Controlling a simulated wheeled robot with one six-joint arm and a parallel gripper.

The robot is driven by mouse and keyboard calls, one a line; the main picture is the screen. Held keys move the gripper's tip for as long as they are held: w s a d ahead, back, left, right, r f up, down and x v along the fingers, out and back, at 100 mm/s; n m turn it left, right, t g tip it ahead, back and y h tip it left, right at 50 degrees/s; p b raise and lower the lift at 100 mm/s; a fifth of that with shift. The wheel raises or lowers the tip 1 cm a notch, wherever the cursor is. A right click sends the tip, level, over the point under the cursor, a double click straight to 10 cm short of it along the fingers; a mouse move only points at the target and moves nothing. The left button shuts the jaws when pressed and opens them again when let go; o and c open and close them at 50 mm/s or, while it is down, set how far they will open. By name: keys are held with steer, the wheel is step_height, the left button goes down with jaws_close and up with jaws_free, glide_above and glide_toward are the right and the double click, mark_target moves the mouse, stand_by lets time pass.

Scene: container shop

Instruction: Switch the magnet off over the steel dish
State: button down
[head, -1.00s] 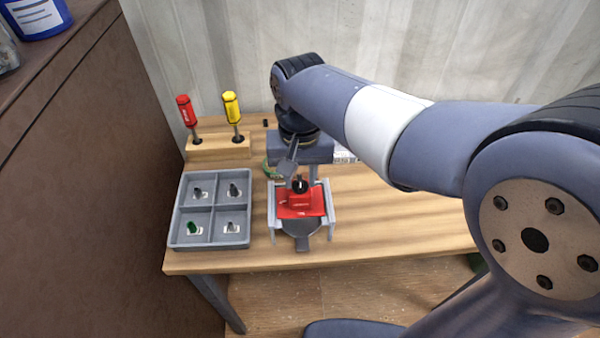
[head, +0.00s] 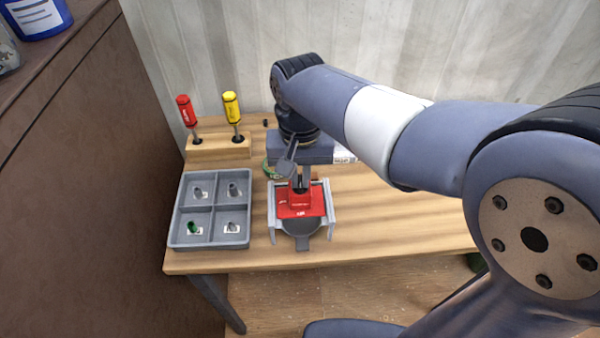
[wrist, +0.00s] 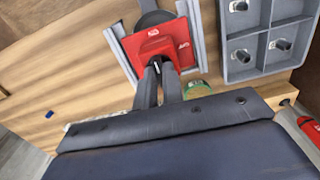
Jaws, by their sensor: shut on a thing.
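The red magnet (head: 300,209) is a red block with a wide plate, in the middle of the table between two light grey rails. It also shows at the top of the wrist view (wrist: 182,48). The dark round steel dish (head: 303,241) shows below the magnet's front edge, partly covered by it. I cannot tell how large the gap between them is. My gripper (wrist: 158,68) is shut on the magnet, its dark fingers meeting the red block's raised part. The fingers hide part of the grip.
A grey tray (head: 212,210) with several small parts stands left of the rails. A wooden stand (head: 218,148) holds a red and a yellow screwdriver behind it. A green-rimmed roll (wrist: 196,90) lies near the gripper. The right of the table is clear.

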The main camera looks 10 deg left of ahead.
steer(key=m+p, duration=0.1)
steer(key=m, duration=0.3)
steer(key=shift+r, duration=0.1)
steer(key=m+p, duration=0.1)
steer(key=m, duration=0.3)
steer(key=shift+m, duration=0.3)
steer(key=m+p, duration=0.1)
steer(key=m, duration=0.3)
steer(key=shift+m, duration=0.3)
steer(key=m, duration=0.4)
steer(key=shift+m+p, duration=0.3)
steer(key=c, duration=1.5)
jaws_free()
